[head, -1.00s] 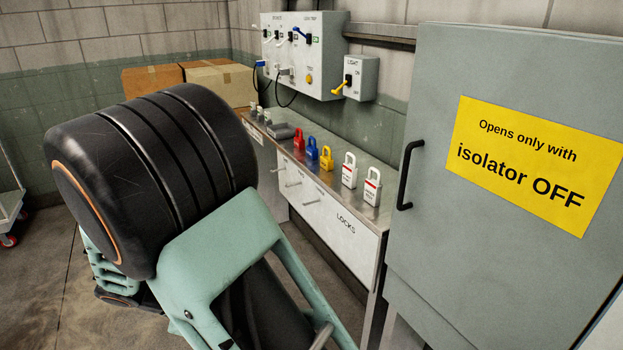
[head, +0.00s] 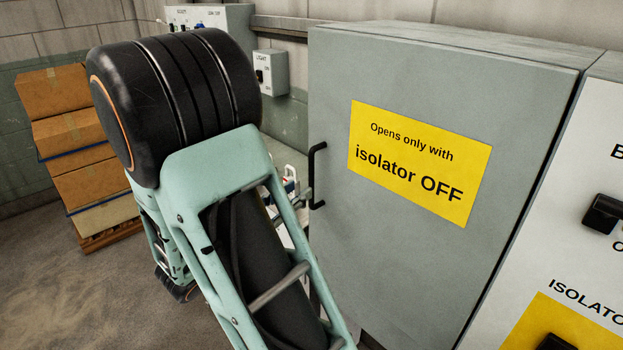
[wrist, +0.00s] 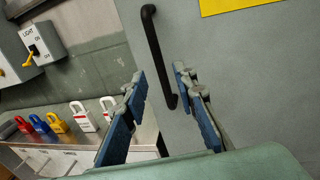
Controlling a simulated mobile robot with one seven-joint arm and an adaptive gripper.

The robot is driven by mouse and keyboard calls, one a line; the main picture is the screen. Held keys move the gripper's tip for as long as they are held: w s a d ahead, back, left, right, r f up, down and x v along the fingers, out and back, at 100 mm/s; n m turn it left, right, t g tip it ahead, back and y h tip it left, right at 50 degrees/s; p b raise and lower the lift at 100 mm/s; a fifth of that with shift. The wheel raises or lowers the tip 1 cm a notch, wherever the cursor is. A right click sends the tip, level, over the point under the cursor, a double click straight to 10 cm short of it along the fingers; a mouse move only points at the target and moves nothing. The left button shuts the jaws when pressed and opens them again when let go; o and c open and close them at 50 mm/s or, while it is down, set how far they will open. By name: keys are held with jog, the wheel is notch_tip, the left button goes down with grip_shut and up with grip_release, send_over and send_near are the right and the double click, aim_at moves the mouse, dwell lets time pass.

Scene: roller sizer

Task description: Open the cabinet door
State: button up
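The grey cabinet door (head: 400,255) is closed and carries a yellow sign (head: 420,160) reading "Opens only with isolator OFF". Its black bar handle (head: 311,178) is upright at the door's left edge. In the wrist view the handle (wrist: 153,38) runs down from the top, and its lower end shows between my fingers. My gripper (wrist: 160,80) is open, with its blue-padded fingers apart on either side of that lower end; I see no contact. In the head view my own arm hides most of the gripper, just left of the handle.
A white panel (head: 560,235) at right has a black switch (head: 603,213) and, below, a partly cut-off isolator knob (head: 556,343) on yellow. A light switch box (wrist: 42,42) and several padlocks on a bench (wrist: 85,150) lie left of the door. Stacked boxes (head: 85,140) stand far left.

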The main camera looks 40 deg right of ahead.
aim_at(310, 182)
jog(key=x, duration=0.6)
jog(key=shift+d, duration=0.3)
grip_shut()
